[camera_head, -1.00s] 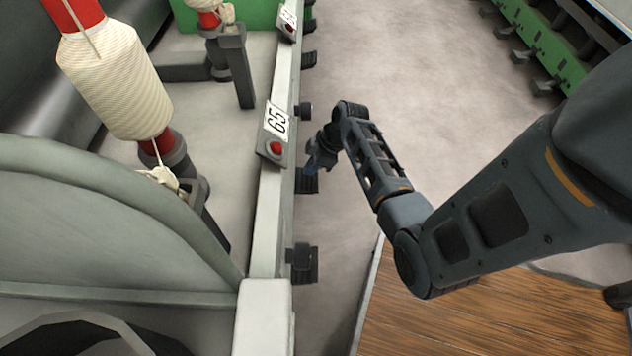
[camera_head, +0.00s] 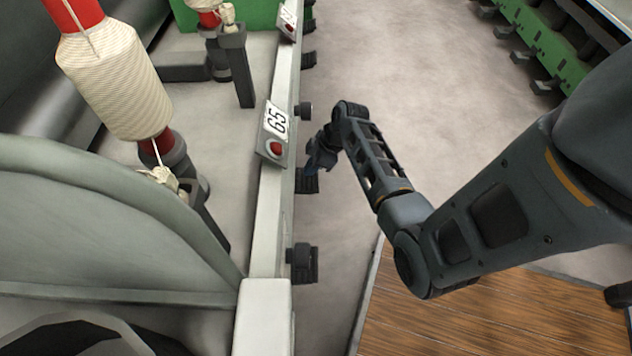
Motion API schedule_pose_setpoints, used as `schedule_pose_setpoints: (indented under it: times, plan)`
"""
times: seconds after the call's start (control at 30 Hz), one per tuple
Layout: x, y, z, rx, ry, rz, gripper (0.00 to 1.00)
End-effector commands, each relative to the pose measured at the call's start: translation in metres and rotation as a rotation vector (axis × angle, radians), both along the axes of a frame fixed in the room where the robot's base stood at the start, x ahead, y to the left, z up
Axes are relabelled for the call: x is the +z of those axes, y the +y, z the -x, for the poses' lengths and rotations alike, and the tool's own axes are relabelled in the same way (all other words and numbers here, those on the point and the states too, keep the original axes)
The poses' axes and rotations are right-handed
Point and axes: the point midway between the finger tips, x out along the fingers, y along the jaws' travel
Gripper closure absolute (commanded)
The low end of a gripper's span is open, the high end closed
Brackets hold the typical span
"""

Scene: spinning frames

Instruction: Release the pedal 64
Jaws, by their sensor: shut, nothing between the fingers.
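Several dark pedals stick out from the right side of a long pale rail (camera_head: 266,215). One pedal (camera_head: 307,183) is right below my gripper (camera_head: 314,166), beside a plate marked 65 (camera_head: 276,119). Another pedal (camera_head: 303,263) is nearer to me along the rail, with no number plate in view beside it. I see no plate reading 64. My gripper is small in the picture, shut and empty, and points down close to the rail. I cannot tell whether its fingertips touch the pedal. The wrist partly hides that spot.
A red button (camera_head: 277,148) sits on the rail below the number plate. A white yarn bobbin (camera_head: 117,80) and a grey curved guard (camera_head: 90,220) stand left of the rail. Bare floor (camera_head: 400,60) lies right of it, with a green machine (camera_head: 540,50) beyond. A wooden platform (camera_head: 450,315) is at the bottom.

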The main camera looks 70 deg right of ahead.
Motion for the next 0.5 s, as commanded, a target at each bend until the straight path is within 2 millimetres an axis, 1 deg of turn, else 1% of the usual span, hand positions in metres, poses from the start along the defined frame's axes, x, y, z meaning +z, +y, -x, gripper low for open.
schedule_pose_setpoints:
  times: [0.17,0.5]
  plan:
    - [-0.003,0.000,0.000,0.000,0.000,0.000,1.00]
    - [-0.015,0.000,0.000,0.000,0.000,0.000,1.00]
